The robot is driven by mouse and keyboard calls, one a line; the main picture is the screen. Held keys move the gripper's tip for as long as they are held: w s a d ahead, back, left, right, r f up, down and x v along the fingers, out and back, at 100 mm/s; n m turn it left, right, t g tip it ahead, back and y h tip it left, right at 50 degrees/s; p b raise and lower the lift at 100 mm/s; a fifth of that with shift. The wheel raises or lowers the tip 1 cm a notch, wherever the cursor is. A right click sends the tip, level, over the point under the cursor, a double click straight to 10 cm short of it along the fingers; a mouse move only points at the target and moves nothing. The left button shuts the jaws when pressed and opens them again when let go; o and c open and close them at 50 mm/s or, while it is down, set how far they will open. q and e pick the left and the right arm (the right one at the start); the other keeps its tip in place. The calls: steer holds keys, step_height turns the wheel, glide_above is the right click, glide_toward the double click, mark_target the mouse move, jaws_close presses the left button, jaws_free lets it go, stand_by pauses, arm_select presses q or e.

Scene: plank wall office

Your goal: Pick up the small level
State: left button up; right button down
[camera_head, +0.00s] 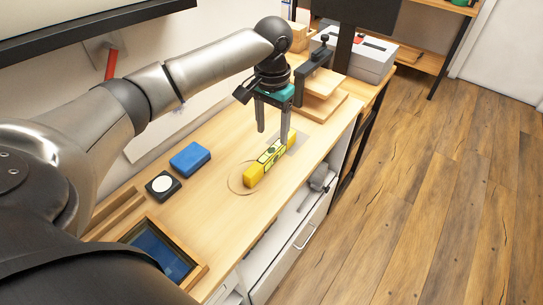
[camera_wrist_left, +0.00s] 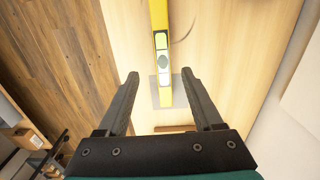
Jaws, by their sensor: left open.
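The small level (camera_head: 265,163) is a yellow bar with pale vial windows, lying on the wooden bench top (camera_head: 218,220). My left gripper (camera_head: 273,137) is open and empty, pointing down above the far part of the level. In the left wrist view the level (camera_wrist_left: 161,45) runs down from the top edge towards the space between the fingers of my left gripper (camera_wrist_left: 160,76). Its near end there lies over a grey patch (camera_wrist_left: 176,92). My right gripper is in neither view.
A blue block (camera_head: 190,158) and a dark box with a white disc (camera_head: 162,185) lie left of the level. A wooden tray (camera_head: 192,281) is at the near end. Wooden blocks (camera_head: 320,105), a black clamp-like stand (camera_head: 312,66) and a grey box (camera_head: 365,60) stand beyond the gripper.

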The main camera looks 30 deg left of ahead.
mark_target(271, 151)
arm_select(q)
step_height(271, 151, down, 3)
steer(key=shift+f+b, duration=0.2)
steer(key=shift+b, duration=0.1)
steer(key=shift+f, duration=0.45)
steer(key=shift+f+b, duration=0.3)
steer(key=shift+f, duration=0.05)
steer(key=f, duration=0.2)
steer(key=f+b, duration=0.1)
steer(key=shift+w+a+f, duration=0.15)
steer(key=shift+a+f, duration=0.05)
steer(key=shift+f, duration=0.5)
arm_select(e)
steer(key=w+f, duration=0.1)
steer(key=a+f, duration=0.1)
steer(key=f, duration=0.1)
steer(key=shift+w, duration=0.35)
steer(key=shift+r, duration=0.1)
arm_select(q)
steer(key=shift+c, duration=1.4)
jaws_close()
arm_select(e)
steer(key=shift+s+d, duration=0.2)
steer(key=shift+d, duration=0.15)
